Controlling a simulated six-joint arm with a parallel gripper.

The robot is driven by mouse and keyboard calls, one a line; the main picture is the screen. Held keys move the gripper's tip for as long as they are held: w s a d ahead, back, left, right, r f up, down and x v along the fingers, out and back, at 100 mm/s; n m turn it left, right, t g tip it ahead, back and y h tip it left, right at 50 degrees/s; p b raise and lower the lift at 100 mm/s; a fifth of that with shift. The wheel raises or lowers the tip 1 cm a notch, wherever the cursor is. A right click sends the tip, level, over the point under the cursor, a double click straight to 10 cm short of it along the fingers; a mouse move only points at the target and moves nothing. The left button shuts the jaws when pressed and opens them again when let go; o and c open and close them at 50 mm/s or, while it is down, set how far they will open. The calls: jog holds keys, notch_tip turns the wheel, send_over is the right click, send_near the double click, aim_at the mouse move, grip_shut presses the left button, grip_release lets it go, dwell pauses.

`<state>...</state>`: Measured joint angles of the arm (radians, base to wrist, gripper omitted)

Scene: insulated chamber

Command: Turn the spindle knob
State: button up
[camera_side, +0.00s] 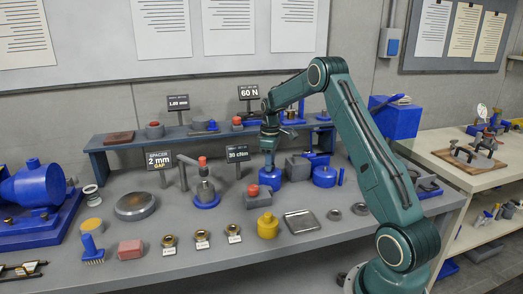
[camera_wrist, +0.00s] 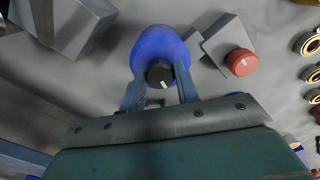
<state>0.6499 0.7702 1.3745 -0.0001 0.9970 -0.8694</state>
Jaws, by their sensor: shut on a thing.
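The spindle knob (camera_wrist: 160,73) is a small dark round knob with a white mark, on top of a rounded blue body (camera_wrist: 158,44). In the side view the blue body (camera_side: 270,179) stands on the bench below my gripper, and the knob is hidden there. My gripper (camera_wrist: 161,88) points down with one finger on each side of the knob and is shut on it. In the side view my gripper (camera_side: 268,155) is small and its fingers are hard to make out.
A grey block with a red button (camera_wrist: 240,62) stands close beside the blue body. A "20 cNm" sign (camera_side: 238,153) is just left of my gripper. Brass rings (camera_wrist: 309,43) lie farther off. A raised shelf (camera_side: 130,143) runs behind.

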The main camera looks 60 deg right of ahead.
jog(key=shift+n, duration=0.5)
jog(key=o, duration=1)
jog(key=shift+c, duration=0.2)
notch_tip(320, 180, up, 14)
dwell(0.4)
